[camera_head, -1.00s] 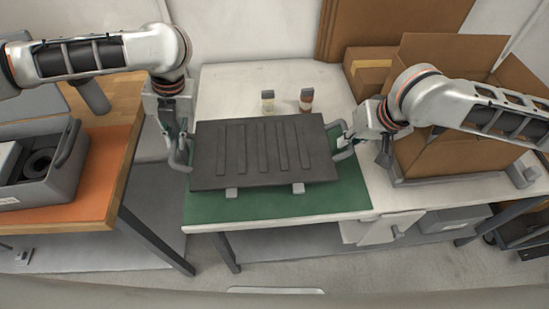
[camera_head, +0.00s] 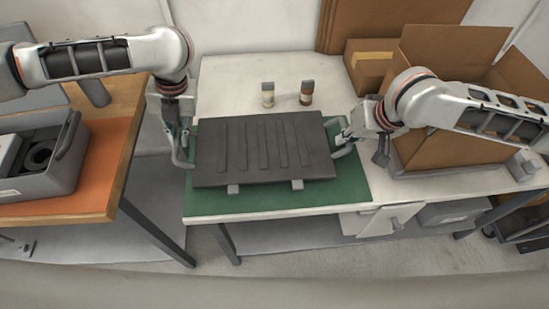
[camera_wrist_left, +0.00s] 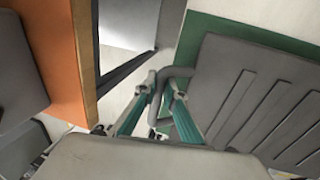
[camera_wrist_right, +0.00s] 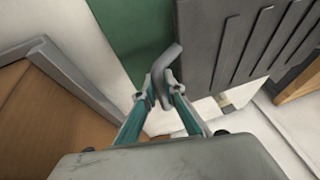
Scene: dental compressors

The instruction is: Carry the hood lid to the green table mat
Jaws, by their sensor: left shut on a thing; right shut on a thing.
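The hood lid (camera_head: 262,150) is a dark grey ribbed panel with a bent handle at each end and two light tabs on its front edge. It is level over the green table mat (camera_head: 290,200) on the white table. Whether it touches the mat I cannot tell. My left gripper (camera_head: 183,150) is shut on the left handle, which also shows in the left wrist view (camera_wrist_left: 166,84). My right gripper (camera_head: 346,140) is shut on the right handle, also seen in the right wrist view (camera_wrist_right: 162,75). The lid hides much of the mat.
Two small bottles, one pale (camera_head: 267,95) and one brown (camera_head: 306,94), stand behind the lid. An open cardboard box (camera_head: 450,70) stands at the right. At the left, a grey case (camera_head: 60,175) sits on an orange-topped wooden table, across a gap.

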